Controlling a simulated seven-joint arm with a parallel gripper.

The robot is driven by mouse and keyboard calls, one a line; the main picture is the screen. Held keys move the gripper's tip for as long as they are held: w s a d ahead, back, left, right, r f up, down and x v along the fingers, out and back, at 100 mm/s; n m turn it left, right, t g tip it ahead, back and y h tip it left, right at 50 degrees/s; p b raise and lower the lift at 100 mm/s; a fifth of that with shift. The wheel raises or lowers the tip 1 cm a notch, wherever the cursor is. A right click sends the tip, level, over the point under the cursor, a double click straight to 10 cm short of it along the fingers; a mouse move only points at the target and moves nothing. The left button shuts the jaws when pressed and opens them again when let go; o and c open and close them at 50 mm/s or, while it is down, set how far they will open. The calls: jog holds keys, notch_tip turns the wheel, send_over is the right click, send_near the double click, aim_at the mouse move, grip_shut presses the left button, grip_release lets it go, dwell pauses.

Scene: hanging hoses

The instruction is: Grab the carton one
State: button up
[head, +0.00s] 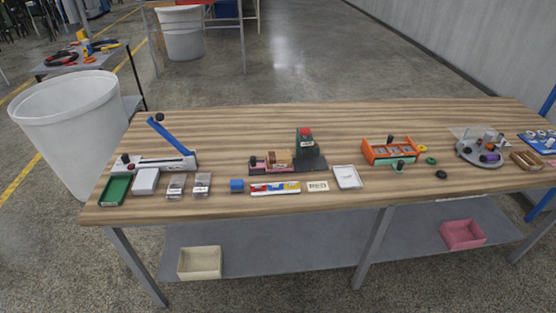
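I cannot tell for sure which thing is the carton one. A small tan, carton-coloured block (279,157) sits in a low red and dark fixture (275,168) near the middle of the wooden workbench (225,125). A brown open tray-like piece (526,160) lies at the bench's right end. A cream open box (200,262) stands on the grey lower shelf, at the left. A pink open box (463,235) stands on the same shelf, at the right. Everything is small in this view. My gripper is not in view.
A blue-handled lever device (172,140) rises at the bench's left. A dark block with a red top (305,143), an orange fixture (390,152) and a round grey plate (482,152) stand along it. A large white bin (68,125) is beside the bench. The bench's back strip is clear.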

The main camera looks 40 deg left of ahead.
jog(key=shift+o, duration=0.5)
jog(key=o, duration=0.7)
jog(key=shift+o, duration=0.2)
